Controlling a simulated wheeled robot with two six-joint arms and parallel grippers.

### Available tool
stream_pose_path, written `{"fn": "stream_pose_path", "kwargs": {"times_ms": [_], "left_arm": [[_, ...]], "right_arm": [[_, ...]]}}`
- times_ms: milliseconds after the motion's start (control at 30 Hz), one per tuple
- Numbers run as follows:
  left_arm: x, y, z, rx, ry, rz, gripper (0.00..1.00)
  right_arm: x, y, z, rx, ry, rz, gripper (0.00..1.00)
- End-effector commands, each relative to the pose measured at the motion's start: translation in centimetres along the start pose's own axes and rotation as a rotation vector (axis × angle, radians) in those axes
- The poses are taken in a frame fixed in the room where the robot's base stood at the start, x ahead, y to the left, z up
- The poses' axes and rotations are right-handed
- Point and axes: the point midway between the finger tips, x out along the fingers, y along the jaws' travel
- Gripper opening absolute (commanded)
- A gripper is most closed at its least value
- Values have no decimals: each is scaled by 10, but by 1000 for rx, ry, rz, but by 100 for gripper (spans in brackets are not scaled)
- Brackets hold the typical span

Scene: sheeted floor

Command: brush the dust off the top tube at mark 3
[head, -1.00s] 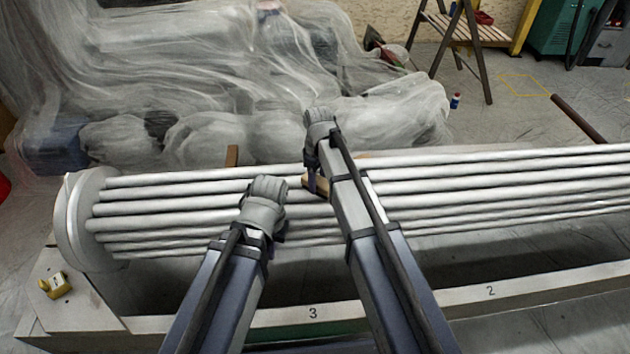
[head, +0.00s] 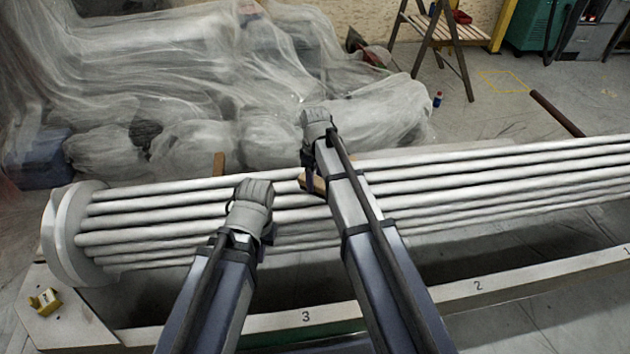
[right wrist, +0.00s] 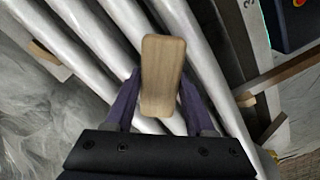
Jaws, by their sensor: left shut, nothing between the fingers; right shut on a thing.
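A bundle of long pale metal tubes lies across the head view. The top tube (head: 470,153) runs along its far upper side; dust on it cannot be made out. Mark 3 (head: 306,317) is on the pale beam in front. My right gripper (head: 313,172) is over the upper tubes, shut on a wooden-handled tool, taken to be the brush (head: 316,185). In the right wrist view the fingers (right wrist: 160,105) grip its wooden handle (right wrist: 163,70), with tubes behind; no bristles show. My left gripper (head: 252,202) is shut and empty in front of the tubes.
A round end plate (head: 68,235) caps the tubes at left. A small yellow object (head: 44,301) sits on the frame's left end. Sheeted bulky items (head: 200,90) stand close behind the tubes. A wooden stepladder (head: 440,35) stands at back right, with open floor near it.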

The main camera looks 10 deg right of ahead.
Motion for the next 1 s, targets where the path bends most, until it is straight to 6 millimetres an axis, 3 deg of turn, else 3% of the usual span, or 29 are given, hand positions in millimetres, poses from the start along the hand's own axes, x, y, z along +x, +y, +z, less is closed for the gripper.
{"fn": "stream_pose_path", "kwargs": {"times_ms": [33, 333, 767, 1000], "left_arm": [[-11, -1, 1, 0, 0, 1, 0], [-39, -3, 2, -1, 0, 3, 0], [-43, -4, 2, -1, 0, 3, 0], [-60, -5, 4, -1, 0, 3, 0]], "right_arm": [[-11, 0, 0, 0, 0, 0, 10], [-39, 0, 0, 0, 0, 0, 10], [-43, 0, 0, 0, 0, 0, 10], [-61, 0, 0, 0, 0, 0, 10]]}}
